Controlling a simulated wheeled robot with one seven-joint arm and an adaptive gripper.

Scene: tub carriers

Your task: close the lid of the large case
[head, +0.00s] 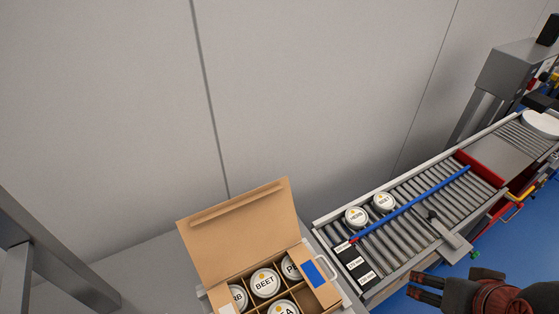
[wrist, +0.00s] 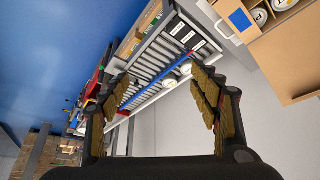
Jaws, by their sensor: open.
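The large case (head: 319,290) is a brown cardboard carrier at the bottom centre of the head view. Its lid (head: 240,229) stands open, raised at the back and leaning towards the wall. Inside are dividers and several white-topped tubs, one marked BEET (head: 265,283). The case also shows at the upper right of the wrist view (wrist: 283,40). My gripper (head: 428,288) is at the lower right of the head view, to the right of the case and apart from it. In the wrist view its two fingers (wrist: 162,98) are spread with nothing between them.
A roller conveyor (head: 405,222) runs to the upper right, with two white tubs (head: 357,217) (head: 384,202), a blue bar (head: 412,203) and a red block (head: 481,168) on it. A grey wall (head: 300,90) stands behind. A metal post (head: 50,255) is at the left.

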